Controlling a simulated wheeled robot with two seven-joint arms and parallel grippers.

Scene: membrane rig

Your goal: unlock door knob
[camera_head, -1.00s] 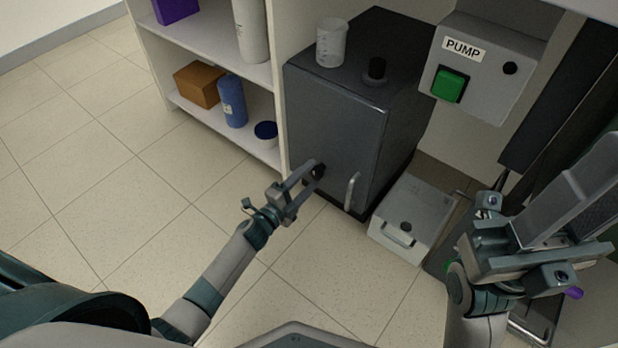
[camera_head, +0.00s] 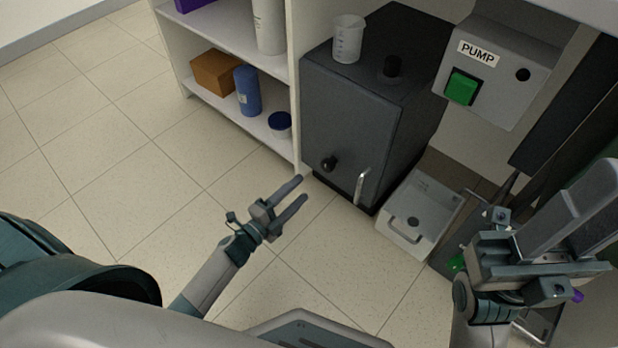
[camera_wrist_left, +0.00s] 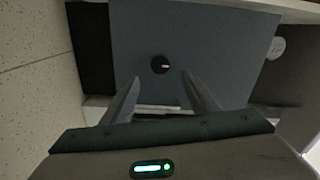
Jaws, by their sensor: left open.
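The dark grey cabinet (camera_head: 360,110) stands on the floor right of the shelf. Its black round door knob (camera_head: 329,164) sits low on the front, left of a metal handle (camera_head: 361,187). In the left wrist view the knob (camera_wrist_left: 160,64) shows a short white mark lying sideways. My left gripper (camera_head: 302,190) is open and empty, in front of the knob and apart from it. In the left wrist view its fingers (camera_wrist_left: 161,78) point toward the door on either side below the knob. My right gripper (camera_head: 545,235) is at the lower right; its jaw state is unclear.
A beaker (camera_head: 348,40) and a black cap (camera_head: 392,66) are on top of the cabinet. A grey box (camera_head: 420,205) with a handle stands right of it. The pump panel (camera_head: 500,70) hangs above. The shelf (camera_head: 295,90) is at left; open floor lies in front.

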